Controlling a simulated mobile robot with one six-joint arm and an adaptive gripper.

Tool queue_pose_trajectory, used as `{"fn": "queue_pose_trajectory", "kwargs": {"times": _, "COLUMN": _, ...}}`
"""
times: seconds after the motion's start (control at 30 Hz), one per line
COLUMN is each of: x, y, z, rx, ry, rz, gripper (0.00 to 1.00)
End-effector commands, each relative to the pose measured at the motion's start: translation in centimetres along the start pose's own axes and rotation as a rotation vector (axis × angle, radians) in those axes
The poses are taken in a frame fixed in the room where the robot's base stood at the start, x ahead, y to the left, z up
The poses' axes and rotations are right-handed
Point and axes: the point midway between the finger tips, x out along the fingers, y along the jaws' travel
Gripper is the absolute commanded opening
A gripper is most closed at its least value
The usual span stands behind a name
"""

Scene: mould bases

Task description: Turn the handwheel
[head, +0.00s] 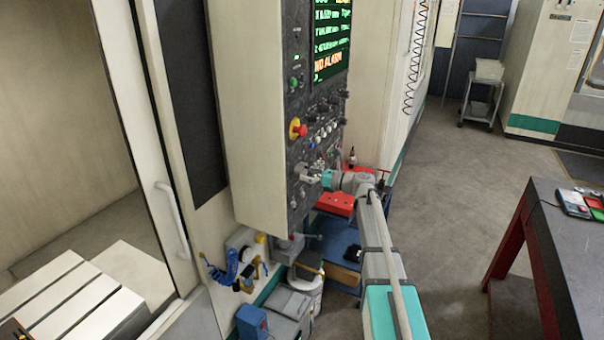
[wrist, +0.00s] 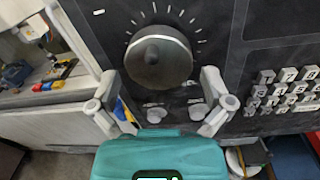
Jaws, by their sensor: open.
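The handwheel (wrist: 158,62) is a round black dial with a pale rim and a raised hub, set in a dark panel with white tick marks around it. It fills the upper middle of the wrist view. My gripper (wrist: 159,92) is open, with one grey finger to the lower left of the wheel and one to the lower right. The fingers look empty; I cannot tell whether they touch the wheel.
Two small knobs (wrist: 198,110) sit below the wheel, and a keypad (wrist: 290,88) is to its right. A red emergency button (head: 298,129) is higher on the panel. A red box (head: 335,204) stands below my gripper. A dark table (head: 560,240) is at the right; open floor lies between.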

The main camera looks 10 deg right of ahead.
Motion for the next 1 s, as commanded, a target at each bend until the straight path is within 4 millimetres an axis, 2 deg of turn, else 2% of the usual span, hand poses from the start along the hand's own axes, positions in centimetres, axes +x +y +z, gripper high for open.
{"fn": "queue_pose_trajectory", "kwargs": {"times": 0.2, "x": 1.7, "y": 0.0, "z": 0.0, "rx": 0.000, "ry": 0.000, "rz": 0.000, "gripper": 1.00}}
{"fn": "queue_pose_trajectory", "kwargs": {"times": 0.6, "x": 2.1, "y": 0.0, "z": 0.0, "rx": 0.000, "ry": 0.000, "rz": 0.000, "gripper": 1.00}}
{"fn": "queue_pose_trajectory", "kwargs": {"times": 0.93, "x": 2.0, "y": 0.0, "z": 0.0, "rx": 0.000, "ry": 0.000, "rz": 0.000, "gripper": 0.39}}
{"fn": "queue_pose_trajectory", "kwargs": {"times": 1.0, "x": 2.0, "y": 0.0, "z": 0.0, "rx": 0.000, "ry": 0.000, "rz": 0.000, "gripper": 0.37}}
